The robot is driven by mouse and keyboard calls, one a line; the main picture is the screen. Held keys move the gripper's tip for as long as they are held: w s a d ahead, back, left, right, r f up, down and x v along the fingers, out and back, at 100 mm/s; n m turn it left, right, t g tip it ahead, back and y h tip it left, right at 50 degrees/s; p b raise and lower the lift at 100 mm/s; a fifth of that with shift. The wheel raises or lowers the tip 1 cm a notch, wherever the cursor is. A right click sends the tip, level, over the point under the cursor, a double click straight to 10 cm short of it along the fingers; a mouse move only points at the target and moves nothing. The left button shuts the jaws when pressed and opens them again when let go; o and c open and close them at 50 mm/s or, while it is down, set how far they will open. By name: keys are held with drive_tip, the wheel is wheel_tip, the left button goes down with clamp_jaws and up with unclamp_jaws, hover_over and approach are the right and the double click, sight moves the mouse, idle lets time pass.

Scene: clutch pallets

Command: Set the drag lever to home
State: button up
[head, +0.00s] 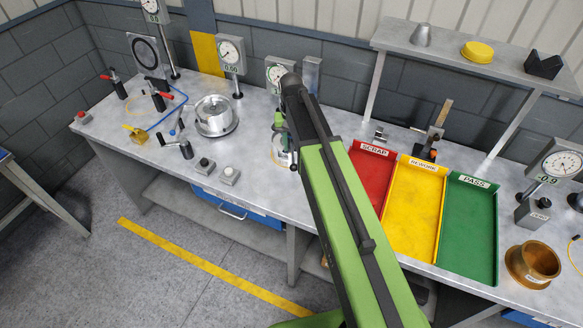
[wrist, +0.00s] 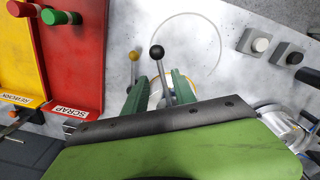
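My gripper (wrist: 159,80) is open, with its two green fingers apart over the bench. A lever with a black ball knob (wrist: 156,52) rises in the gap between the fingers, and I see no grip on it. A second lever with a yellow ball knob (wrist: 134,55) stands just left of it, by the left finger. A pale round part (wrist: 175,90) with a yellow edge shows low between the fingers. The frames do not tell which lever is the drag lever. In the head view my arm hides most of this spot, and my gripper (head: 283,150) shows only partly.
Red SCRAP (head: 370,178), yellow REWORK (head: 413,210) and green PASS (head: 470,228) trays lie right of my arm. Two button boxes (head: 204,165) (head: 229,175) and a silver round fixture (head: 214,115) stand to the left. A dial gauge (head: 278,72) is behind. Bare bench lies between.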

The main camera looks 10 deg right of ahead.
sight(293, 162)
wheel_tip(293, 162, down, 8)
drive_tip(key=b, duration=0.6)
drive_tip(key=shift+r, duration=0.25)
drive_tip(key=shift+d+r, duration=0.1)
clamp_jaws()
idle(0.6)
